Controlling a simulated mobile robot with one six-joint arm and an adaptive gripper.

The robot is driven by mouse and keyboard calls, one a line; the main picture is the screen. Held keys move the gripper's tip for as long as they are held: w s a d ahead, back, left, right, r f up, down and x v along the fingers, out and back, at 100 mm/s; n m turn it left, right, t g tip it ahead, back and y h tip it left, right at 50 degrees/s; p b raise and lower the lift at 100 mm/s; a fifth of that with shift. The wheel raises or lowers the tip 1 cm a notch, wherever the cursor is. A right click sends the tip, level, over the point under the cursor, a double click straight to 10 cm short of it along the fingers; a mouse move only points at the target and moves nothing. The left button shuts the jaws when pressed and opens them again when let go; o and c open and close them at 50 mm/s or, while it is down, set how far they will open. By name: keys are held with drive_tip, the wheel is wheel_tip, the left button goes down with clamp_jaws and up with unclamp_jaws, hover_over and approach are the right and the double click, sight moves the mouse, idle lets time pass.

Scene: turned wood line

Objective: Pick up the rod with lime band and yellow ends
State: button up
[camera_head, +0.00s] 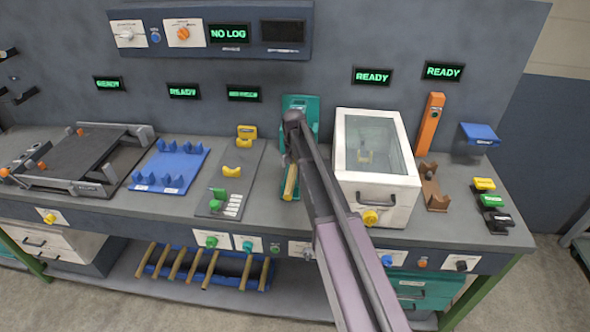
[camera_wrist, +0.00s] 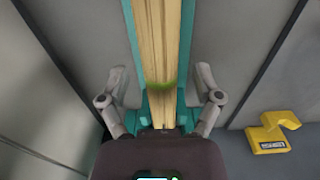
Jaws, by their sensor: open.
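The fingers look apart from the rod. Yellow ends are not clear in the wrist view.
A white box with a glass lid (camera_head: 375,165) stands close on the right. A yellow bracket (camera_wrist: 272,133) sits on a grey plate at the other side. Several rods lie in a blue rack (camera_head: 208,268) below the bench.

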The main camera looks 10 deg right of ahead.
sight(292, 179)
idle(0.5)
clamp_jaws()
drive_tip(key=shift+r+p, duration=0.25)
drive_tip(key=shift+p, duration=0.05)
drive_tip(key=shift+r+p, duration=0.45)
drive_tip(key=shift+r, duration=0.05)
drive_tip(key=s, duration=0.2)
drive_tip(key=s+a, duration=0.1)
drive_tip(key=s, duration=0.2)
drive_tip(key=s+a, duration=0.1)
drive_tip(key=s, duration=0.2)
drive_tip(key=shift+a+r, duration=0.1)
drive_tip(key=shift+r, duration=0.1)
wheel_tip(292, 179, up, 13)
drive_tip(key=p, duration=1.3)
drive_tip(key=shift+w+p, duration=0.15)
drive_tip(key=shift+p, duration=0.15)
drive_tip(key=shift+r, duration=0.1)
